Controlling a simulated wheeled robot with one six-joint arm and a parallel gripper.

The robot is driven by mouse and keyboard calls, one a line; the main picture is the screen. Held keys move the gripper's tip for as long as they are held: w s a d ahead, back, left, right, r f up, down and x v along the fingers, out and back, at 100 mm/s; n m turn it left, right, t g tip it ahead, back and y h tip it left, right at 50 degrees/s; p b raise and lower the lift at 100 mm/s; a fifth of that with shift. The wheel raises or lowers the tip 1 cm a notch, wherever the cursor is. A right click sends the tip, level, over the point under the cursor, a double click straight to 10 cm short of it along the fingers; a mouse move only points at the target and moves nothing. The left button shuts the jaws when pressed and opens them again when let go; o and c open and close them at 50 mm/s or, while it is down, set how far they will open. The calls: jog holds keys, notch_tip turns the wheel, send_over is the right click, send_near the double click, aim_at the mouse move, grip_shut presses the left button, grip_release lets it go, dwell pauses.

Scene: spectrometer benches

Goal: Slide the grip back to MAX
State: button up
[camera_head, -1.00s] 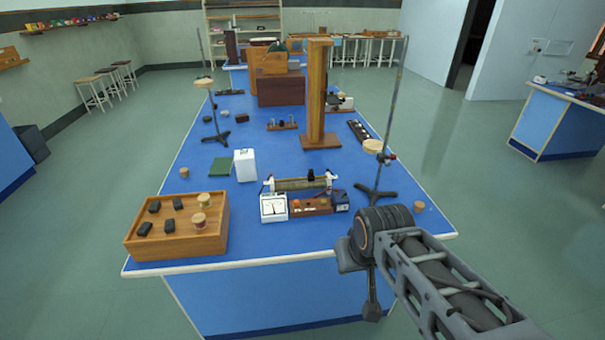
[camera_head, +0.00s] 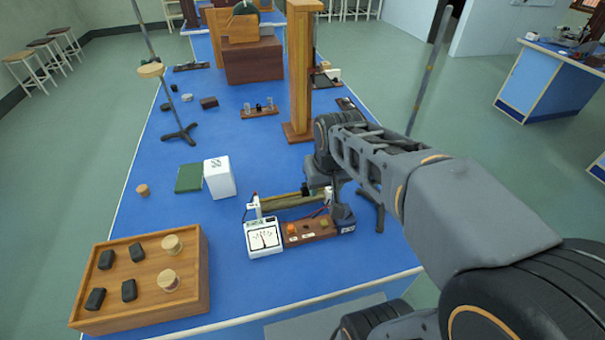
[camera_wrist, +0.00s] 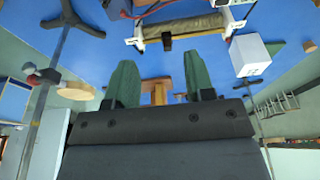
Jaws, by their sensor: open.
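A slide rheostat (camera_head: 280,201) with a long wound tube between two white end posts lies on the blue bench, behind a small meter. Its black sliding grip (camera_head: 305,188) sits towards the right end of the tube. In the wrist view the rheostat (camera_wrist: 192,25) is at the top, and the dark grip (camera_wrist: 167,43) hangs at its near edge, left of its middle. My gripper (camera_wrist: 160,82) has two green fingers spread apart with nothing between them; the grip is apart from them, beyond their tips. In the head view my arm hides most of the gripper. No MAX mark is readable.
A white meter (camera_head: 264,240) and a wooden board (camera_head: 310,233) stand just in front of the rheostat. A white box (camera_head: 219,180) is to its left, a tall wooden post (camera_head: 300,75) behind. A retort stand (camera_head: 428,70) is close to my arm on the right.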

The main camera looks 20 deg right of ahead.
jog(key=w+g+p, duration=0.1)
jog(key=w+p, duration=0.1)
jog(key=w, duration=0.8)
jog(key=g+p, duration=0.2)
send_over(305, 184)
notch_tip(305, 184, down, 3)
notch_tip(305, 184, down, 14)
jog(key=shift+r+p, duration=0.1)
jog(key=shift+p, duration=0.75)
jog(key=shift+c, duration=0.4)
grip_shut()
